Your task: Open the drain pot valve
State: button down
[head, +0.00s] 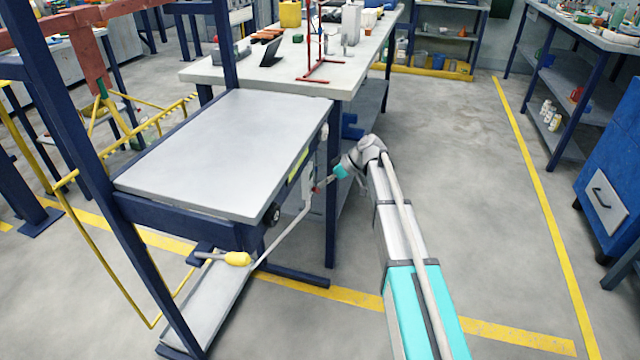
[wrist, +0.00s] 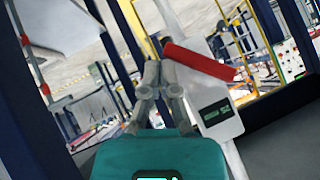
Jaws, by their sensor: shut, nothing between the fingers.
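The valve's red lever handle (wrist: 200,62) shows in the wrist view, just right of my fingertips. It lies roughly crosswise to a white pipe (wrist: 178,20) that runs down past it. In the head view only a small red spot (head: 316,190) shows there, beside the work table's right side. My gripper (wrist: 158,48) is shut and empty, with its tips close to the lever's left end. I cannot tell whether they touch it. In the head view my gripper (head: 322,184) is small and reaches left toward the pipe.
A white box with a dark display (wrist: 215,115) sits below the lever. The grey-topped table (head: 225,150) and its blue leg (head: 331,225) stand close to my gripper. A yellow-ended handle (head: 237,258) is lower left.

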jog(key=shift+s+f+b, duration=0.15)
jog(key=shift+f+b, duration=0.55)
jog(key=shift+f, duration=0.05)
dwell(1.7)
jog(key=shift+r, duration=0.1)
jog(key=shift+r+p, duration=0.7)
jog(key=shift+p, duration=0.1)
dwell(0.3)
jog(key=w+d+r+p, duration=0.3)
jog(key=w+d+p, duration=0.1)
jog(key=w+d, duration=0.4)
jog(key=shift+d+r, duration=0.4)
jog(key=shift+d, duration=0.4)
